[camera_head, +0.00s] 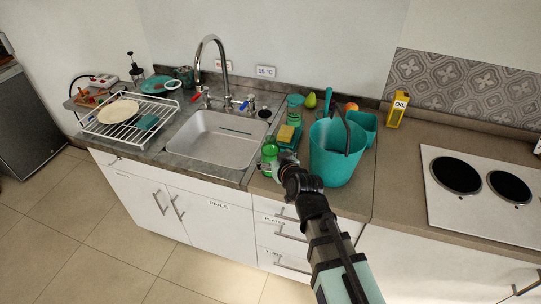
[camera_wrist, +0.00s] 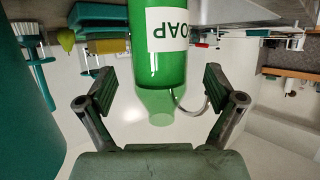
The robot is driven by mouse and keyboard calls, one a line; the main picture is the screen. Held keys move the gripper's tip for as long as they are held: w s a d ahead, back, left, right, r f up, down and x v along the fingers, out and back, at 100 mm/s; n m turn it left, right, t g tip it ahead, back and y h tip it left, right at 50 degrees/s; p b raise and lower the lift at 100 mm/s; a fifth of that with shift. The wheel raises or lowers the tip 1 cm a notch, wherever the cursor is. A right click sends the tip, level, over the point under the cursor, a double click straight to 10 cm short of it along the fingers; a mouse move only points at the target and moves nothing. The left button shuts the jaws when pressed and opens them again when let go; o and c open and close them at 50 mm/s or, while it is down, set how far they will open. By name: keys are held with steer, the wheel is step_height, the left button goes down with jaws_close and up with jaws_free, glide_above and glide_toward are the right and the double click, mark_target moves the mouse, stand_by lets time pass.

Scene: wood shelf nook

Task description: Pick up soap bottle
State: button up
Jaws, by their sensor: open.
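The soap bottle (camera_head: 269,153) is green and stands on the counter between the sink and the teal bucket. In the wrist view, which looks upside down, the soap bottle (camera_wrist: 166,62) shows a white label reading SOAP. My gripper (camera_wrist: 158,80) is open, with one finger on each side of the bottle and a visible gap to each. In the head view my gripper (camera_head: 284,163) is beside the bottle, and its fingers are mostly hidden behind my wrist.
A teal bucket (camera_head: 334,155) stands just right of my gripper. A yellow sponge (camera_head: 286,133) and a green-capped container (camera_head: 294,113) are behind the bottle. The sink (camera_head: 217,138) is to the left. A yellow oil box (camera_head: 397,109) and a cooktop (camera_head: 481,180) are farther right.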

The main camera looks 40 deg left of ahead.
steer(key=shift+p+x, duration=0.4)
steer(key=shift+x, duration=1.2)
steer(key=shift+d, duration=0.1)
steer(key=c, duration=1.5)
steer(key=shift+r, duration=0.15)
